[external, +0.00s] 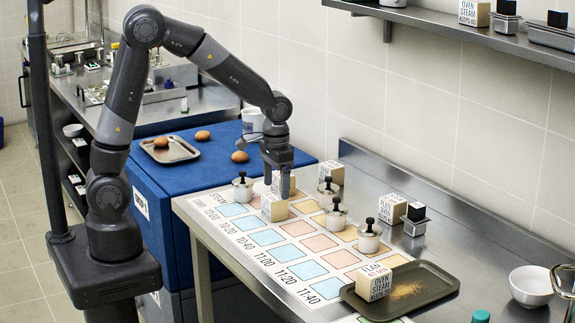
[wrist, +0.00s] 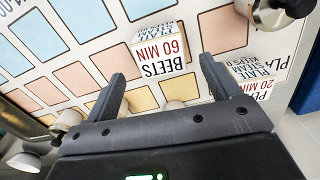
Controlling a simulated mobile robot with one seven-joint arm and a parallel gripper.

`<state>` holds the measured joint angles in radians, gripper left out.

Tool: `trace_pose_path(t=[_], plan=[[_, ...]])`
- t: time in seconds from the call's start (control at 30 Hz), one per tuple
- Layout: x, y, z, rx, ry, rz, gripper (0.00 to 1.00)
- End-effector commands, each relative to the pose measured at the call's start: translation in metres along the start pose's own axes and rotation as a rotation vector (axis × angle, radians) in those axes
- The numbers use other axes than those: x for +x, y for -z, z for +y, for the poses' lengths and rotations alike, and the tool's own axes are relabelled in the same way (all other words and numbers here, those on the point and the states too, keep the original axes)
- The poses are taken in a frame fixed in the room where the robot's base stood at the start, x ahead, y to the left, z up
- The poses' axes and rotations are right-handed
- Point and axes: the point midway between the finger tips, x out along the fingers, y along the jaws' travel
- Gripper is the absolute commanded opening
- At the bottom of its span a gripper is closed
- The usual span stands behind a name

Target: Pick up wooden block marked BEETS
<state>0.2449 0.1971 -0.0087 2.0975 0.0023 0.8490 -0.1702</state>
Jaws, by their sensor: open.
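The wooden block marked BEETS (wrist: 160,60) shows in the wrist view with the words "BEETS 60 MIN" on its face. It sits on the printed steam chart. My gripper (wrist: 162,75) is open and empty, with one finger to each side of the block in that view. In the external view my gripper (external: 278,182) points down over the chart. A pale block (external: 274,208) just below the fingers looks like the BEETS block, but its lettering is too small to read there. I cannot tell whether the fingertips are level with it.
Blocks marked PLATE (wrist: 248,72) stand to the right in the wrist view. A lidded pot (external: 243,190) is close to my gripper, and more pots (external: 336,218) stand on the chart (external: 250,240). A tray (external: 425,286) with a block is at the front right.

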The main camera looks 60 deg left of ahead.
Motion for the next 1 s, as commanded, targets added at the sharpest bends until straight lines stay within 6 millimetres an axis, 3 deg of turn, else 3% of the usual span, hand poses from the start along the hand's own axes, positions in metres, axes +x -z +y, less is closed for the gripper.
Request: trace_pose_path(t=[0.27,0.53,0.83,1.0], plan=[[0.025,0.000,-0.001,0.000,0.000,-0.001,0.82],[0.064,0.000,-0.001,0.001,0.000,-0.001,0.82],[0.069,0.000,-0.001,0.001,0.000,0.002,0.82],[0.069,0.000,-0.002,0.000,0.000,0.002,0.69]])
